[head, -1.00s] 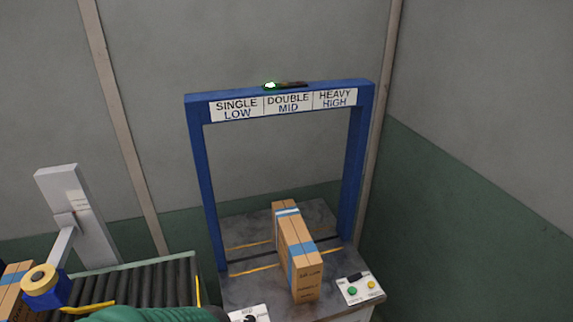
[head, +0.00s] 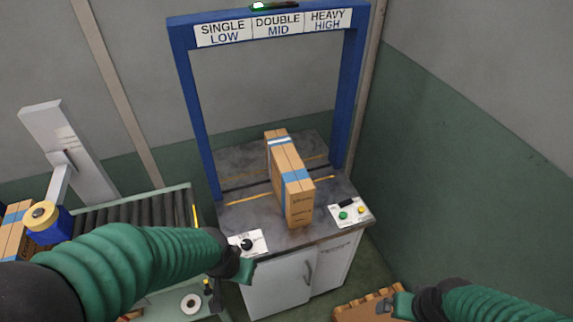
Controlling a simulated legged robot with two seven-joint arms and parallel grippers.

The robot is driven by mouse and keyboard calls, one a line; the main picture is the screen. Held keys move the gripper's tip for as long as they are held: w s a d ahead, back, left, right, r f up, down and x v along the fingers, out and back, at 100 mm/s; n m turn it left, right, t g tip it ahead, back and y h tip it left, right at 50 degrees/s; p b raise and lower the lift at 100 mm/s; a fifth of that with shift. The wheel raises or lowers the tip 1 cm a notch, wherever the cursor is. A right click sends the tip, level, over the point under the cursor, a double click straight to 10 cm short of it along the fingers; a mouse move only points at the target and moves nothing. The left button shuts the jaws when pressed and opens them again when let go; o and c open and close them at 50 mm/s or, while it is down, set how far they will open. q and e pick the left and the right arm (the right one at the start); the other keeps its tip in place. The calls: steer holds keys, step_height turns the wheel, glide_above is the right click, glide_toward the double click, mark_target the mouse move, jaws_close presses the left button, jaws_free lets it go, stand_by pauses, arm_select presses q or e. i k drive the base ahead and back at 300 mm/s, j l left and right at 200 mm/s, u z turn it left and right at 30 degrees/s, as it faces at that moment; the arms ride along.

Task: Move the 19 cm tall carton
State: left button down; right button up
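A long brown carton (head: 288,178) with blue and white tape stands on the grey worktop (head: 235,215), partly under the blue gate. Another brown carton (head: 14,235) with blue tape shows at the left edge, partly hidden by the tape-roll device and cut off by the frame. No height can be read on either. My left gripper (head: 243,271) is in front of the worktop's left corner, apart from the carton. My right gripper (head: 390,305) is low, by a brown notched-edge object. The fingers of both grippers are too unclear to tell open from shut.
The blue gate (head: 182,75) carries signs reading SINGLE LOW, DOUBLE MID and HEAVY HIGH, with a green light on top. A roller conveyor (head: 135,215) lies left. Control panels (head: 350,212) sit on the worktop's front corners. A brown notched-edge object (head: 350,310) lies low in front.

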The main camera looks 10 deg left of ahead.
mark_target(295, 189)
steer(key=k+z, duration=0.15)
steer(key=k, duration=0.5)
steer(key=j+z, duration=0.2)
steer(key=z, duration=0.2)
steer(key=j+z, duration=0.25)
steer(key=z, duration=0.15)
steer(key=j+z, duration=0.25)
steer(key=z, duration=0.15)
steer(key=j+z, duration=0.25)
steer(key=z, duration=0.15)
steer(key=k+j, duration=0.15)
steer(key=j, duration=0.25)
steer(key=k+j, duration=0.1)
steer(key=j, duration=0.25)
